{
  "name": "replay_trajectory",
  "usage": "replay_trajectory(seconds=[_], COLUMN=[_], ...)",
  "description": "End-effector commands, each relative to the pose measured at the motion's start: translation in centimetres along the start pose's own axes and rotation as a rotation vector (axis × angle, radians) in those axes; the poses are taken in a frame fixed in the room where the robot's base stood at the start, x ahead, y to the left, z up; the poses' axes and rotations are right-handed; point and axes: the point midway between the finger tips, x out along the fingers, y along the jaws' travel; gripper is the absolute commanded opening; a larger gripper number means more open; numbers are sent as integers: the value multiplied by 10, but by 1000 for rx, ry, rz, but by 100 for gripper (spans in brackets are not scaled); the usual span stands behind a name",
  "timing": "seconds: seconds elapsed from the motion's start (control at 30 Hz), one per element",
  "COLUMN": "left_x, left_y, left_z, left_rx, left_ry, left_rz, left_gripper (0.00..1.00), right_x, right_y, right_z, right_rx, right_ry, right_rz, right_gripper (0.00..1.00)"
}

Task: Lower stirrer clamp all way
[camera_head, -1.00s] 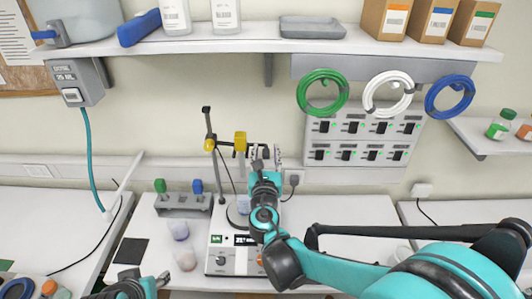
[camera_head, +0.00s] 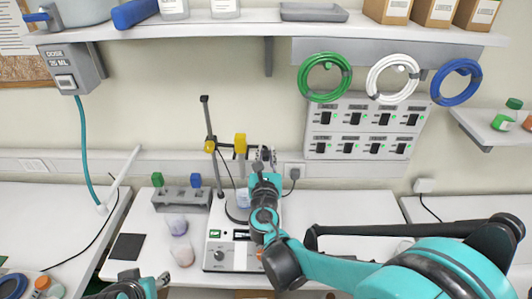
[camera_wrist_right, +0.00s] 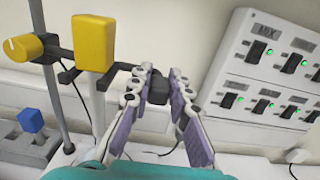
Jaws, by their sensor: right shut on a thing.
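The stirrer stand's grey post (camera_head: 212,150) rises behind the stirrer base (camera_head: 222,258). The clamp on the post has a yellow knob (camera_head: 209,146), a yellow stirrer head (camera_head: 240,143) and a dark bar reaching right. My right gripper (camera_head: 266,158) is shut on the clamp's dark end block, seen between the fingers in the right wrist view (camera_wrist_right: 157,91).
A rack (camera_head: 182,199) with green and blue caps stands left of the stand. Two small cups (camera_head: 179,225) sit left of the base. A switch panel (camera_head: 362,128) is on the wall at right. The bench right of my right forearm looks mostly clear.

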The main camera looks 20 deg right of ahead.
Motion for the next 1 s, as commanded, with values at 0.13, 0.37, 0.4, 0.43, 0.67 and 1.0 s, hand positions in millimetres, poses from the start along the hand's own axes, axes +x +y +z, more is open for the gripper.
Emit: replay_trajectory(seconds=[0.13, 0.37, 0.4, 0.43, 0.67, 1.0], left_x=[30, 62, 67, 70, 72, 72], left_y=[0, 0, 0, 0, 0, 0], left_z=[22, 45, 48, 50, 52, 52], left_rx=[0, 0, 0, 0, 0, 0], left_ry=[0, 0, 0, 0, 0, 0], left_rz=[0, 0, 0, 0, 0, 0], left_gripper=[47, 47, 47, 47, 47, 47], right_x=[0, 0, 0, 0, -1, -1], right_y=[0, 0, 0, 0, 0, 0], right_z=[-41, -87, -93, -97, -103, -102], right_rx=[1, 1, 1, 1, 2, 3], right_ry=[1, 1, 1, 1, 2, 2], right_rz=[0, 0, 0, 0, 0, 1], right_gripper=[0, 0, 0, 0, 0, 40])
